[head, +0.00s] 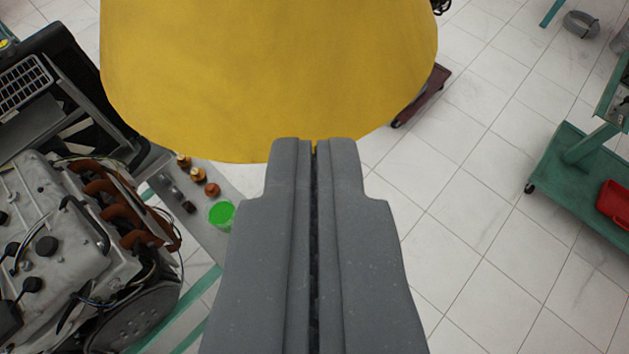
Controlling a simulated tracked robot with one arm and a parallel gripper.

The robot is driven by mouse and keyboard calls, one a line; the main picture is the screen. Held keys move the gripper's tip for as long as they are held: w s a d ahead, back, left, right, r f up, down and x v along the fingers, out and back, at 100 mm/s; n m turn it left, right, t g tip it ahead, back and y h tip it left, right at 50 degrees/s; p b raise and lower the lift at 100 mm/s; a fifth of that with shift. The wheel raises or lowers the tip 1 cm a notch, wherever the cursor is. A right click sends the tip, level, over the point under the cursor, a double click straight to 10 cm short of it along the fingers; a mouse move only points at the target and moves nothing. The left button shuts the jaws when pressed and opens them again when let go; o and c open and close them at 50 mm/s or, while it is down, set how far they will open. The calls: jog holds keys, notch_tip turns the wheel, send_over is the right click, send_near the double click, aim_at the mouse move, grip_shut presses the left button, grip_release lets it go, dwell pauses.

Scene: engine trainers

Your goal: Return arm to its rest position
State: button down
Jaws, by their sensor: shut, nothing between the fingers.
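My gripper (315,148) fills the lower middle of the head view. Its two grey fingers lie side by side with only a thin dark line between them, and nothing is held. The fingertips point up the picture and overlap the lower edge of a large yellow surface (270,75). I cannot tell whether they touch it. The rest of the arm is not in view.
An engine (50,220) on a green-framed stand is at left. A grey tray (222,182) beside it bears a green cup (221,214) and several small parts. A green trolley (575,190) with a red container (614,203) is at right. Tiled floor (480,260) between is clear.

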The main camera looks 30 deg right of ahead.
jog(key=s+a+f+n+t+y+b, duration=0.2)
jog(key=s+a+b, duration=0.3)
jog(key=s+a, duration=0.5)
jog(key=s+a+f+n+t+y+b, duration=0.2)
jog(key=s+a+b, duration=0.4)
jog(key=s+a, duration=0.4)
jog(key=a+n+y, duration=0.1)
jog(key=a, duration=0.3)
jog(key=shift+s+f+y, duration=0.25)
jog(key=shift+s+y, duration=0.1)
jog(key=shift+y, duration=0.05)
